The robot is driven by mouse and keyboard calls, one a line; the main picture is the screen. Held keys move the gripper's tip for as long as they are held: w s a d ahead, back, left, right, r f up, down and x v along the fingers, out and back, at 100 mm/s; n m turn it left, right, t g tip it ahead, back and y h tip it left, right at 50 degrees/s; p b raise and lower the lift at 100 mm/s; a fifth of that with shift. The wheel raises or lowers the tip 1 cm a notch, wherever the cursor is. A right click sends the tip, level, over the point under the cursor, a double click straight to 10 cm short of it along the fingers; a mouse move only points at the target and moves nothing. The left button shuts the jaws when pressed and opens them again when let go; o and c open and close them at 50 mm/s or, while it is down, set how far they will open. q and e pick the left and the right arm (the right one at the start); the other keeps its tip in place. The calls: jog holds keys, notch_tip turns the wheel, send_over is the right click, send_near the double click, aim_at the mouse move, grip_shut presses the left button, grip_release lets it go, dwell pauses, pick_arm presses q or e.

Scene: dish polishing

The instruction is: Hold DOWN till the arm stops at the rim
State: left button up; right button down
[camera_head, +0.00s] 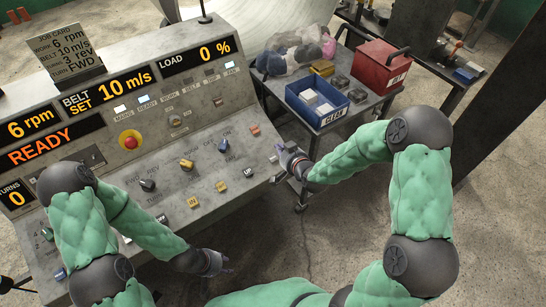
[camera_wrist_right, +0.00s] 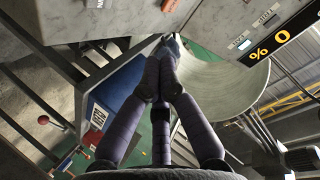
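The grey control console (camera_head: 205,105) fills the left of the head view, with lit displays reading READY, 6 rpm and 0 %. Its lower slope carries small buttons, one by the label UP (camera_head: 248,172). I cannot make out which is DOWN. A large pale metal dish (camera_head: 272,22) is at the back; its curved side shows in the wrist view (camera_wrist_right: 232,82). My right gripper (camera_head: 281,153) is beside the console's right edge; its fingers (camera_wrist_right: 168,48) converge, shut and empty. My left gripper (camera_head: 226,265) is low before the console; its finger opening is unclear.
A cart right of the console bears a blue bin (camera_head: 318,118), a red toolbox (camera_head: 381,66) and a heap of cloths (camera_head: 295,50). A red emergency button (camera_head: 130,141) is on the console. Bare floor (camera_head: 290,240) lies between my arms.

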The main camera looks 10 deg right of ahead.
jog(key=shift+w+r, duration=0.1)
dwell(0.3)
jog(key=b, duration=0.4)
send_over(273, 158)
jog(key=s, duration=0.3)
jog(key=f, duration=0.6)
jog(key=shift+w+d+f, duration=0.15)
jog(key=shift+d+f, duration=0.05)
jog(key=shift+d, duration=0.2)
jog(key=shift+w+a+f+b, duration=0.1)
jog(key=shift+w+f+b, duration=0.1)
jog(key=shift+f+b, duration=0.35)
jog(key=shift+w+a+f+b, duration=0.1)
jog(key=shift+w+f+b, duration=0.1)
jog(key=shift+f+b, duration=0.3)
jog(key=shift+w+f+b, duration=0.15)
jog(key=shift+f+b, duration=0.15)
jog(key=shift+b, duration=0.3)
